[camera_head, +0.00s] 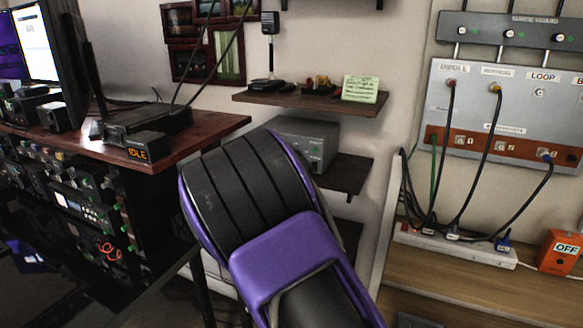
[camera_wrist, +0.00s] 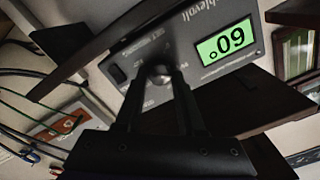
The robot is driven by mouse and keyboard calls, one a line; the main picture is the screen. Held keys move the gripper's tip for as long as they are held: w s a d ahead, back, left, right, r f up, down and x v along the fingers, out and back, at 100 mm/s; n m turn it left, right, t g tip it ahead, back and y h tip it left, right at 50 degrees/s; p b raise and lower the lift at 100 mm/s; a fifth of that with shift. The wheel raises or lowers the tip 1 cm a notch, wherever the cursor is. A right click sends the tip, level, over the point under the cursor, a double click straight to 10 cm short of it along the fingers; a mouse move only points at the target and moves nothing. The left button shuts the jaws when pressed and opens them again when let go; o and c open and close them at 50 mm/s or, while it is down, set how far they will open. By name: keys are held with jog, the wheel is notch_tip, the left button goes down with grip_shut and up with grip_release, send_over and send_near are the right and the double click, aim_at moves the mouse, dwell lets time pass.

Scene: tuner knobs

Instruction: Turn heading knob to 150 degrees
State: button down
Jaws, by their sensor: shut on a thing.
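The heading unit is a grey box (camera_head: 312,135) on a middle wall shelf in the head view, partly hidden by my purple and black arm. In the wrist view the grey box (camera_wrist: 190,25) appears turned nearly upside down. Its green display (camera_wrist: 227,42) seems to read 60°, seen inverted. My gripper (camera_wrist: 158,78) is shut on the knob, with one dark finger on each side. The head view does not show the fingers.
An upper shelf (camera_head: 340,103) with small items and a green note (camera_head: 360,89) hangs above the box. A desk (camera_head: 205,137) with equipment stands left. A cabled panel (camera_head: 500,100) and a power strip (camera_head: 455,245) are at right.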

jog(key=m, duration=0.5)
jog(key=shift+m, duration=0.4)
jog(key=shift+f, duration=0.1)
dwell(0.3)
jog(key=c, duration=0.5)
grip_release()
jog(key=shift+s, duration=0.1)
jog(key=v, duration=1.7)
jog(key=shift+s, duration=0.15)
